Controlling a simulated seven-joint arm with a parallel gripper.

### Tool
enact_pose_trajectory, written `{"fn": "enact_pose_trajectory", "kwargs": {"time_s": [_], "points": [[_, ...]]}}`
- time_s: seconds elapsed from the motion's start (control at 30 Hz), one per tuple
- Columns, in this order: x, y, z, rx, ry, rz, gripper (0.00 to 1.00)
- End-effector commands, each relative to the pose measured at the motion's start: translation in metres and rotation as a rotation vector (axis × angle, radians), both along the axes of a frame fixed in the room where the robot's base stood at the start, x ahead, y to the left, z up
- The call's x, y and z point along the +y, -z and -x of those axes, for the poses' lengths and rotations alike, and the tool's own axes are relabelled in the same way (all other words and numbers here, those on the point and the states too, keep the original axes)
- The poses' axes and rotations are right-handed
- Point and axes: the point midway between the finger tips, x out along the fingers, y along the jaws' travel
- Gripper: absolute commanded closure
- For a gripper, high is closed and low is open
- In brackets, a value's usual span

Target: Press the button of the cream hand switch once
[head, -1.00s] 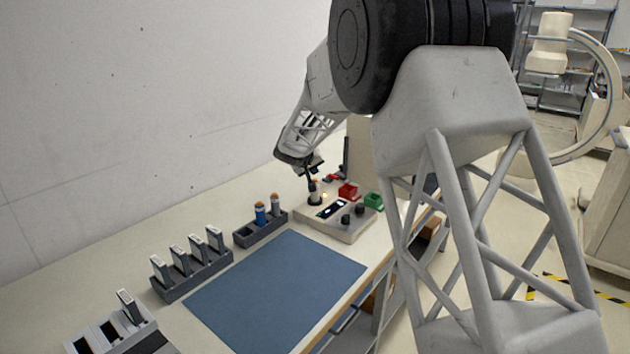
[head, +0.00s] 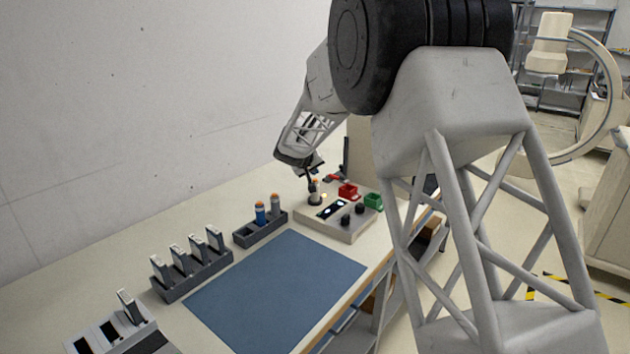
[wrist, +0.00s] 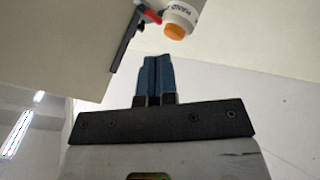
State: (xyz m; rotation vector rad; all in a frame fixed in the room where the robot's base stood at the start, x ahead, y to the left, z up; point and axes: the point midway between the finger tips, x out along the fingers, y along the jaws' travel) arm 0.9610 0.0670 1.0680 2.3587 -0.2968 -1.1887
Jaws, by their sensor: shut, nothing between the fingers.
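The cream hand switch (head: 315,191) stands upright at the left back part of the control box (head: 345,234), with an orange button on top. In the wrist view the cream hand switch (wrist: 183,13) shows lettering that reads HAND, and its orange button (wrist: 174,32) faces towards my fingers. My gripper (wrist: 157,60) is shut and empty, with blue fingertips close together. The fingertips are near the button, with a visible gap in the wrist view. In the head view my gripper (head: 310,175) is just above the switch; contact there is too small to tell.
The control box has a dark display (head: 331,209), black knobs, a red part (head: 348,191) and a green part (head: 373,201). A rack (head: 250,237) holds a blue and a grey switch with orange tops. A blue mat (head: 275,290) lies bare in front.

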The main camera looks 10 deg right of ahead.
Motion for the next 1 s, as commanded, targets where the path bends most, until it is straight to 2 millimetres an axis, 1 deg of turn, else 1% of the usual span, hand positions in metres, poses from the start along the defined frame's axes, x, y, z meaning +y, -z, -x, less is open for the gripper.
{"fn": "enact_pose_trajectory", "kwargs": {"time_s": [0.23, 1.0], "points": [[0.0000, 0.0057, -0.0001, 0.000, 0.000, 0.000, 1.00], [0.0000, 0.0089, 0.0000, 0.000, -0.001, 0.001, 1.00]]}}
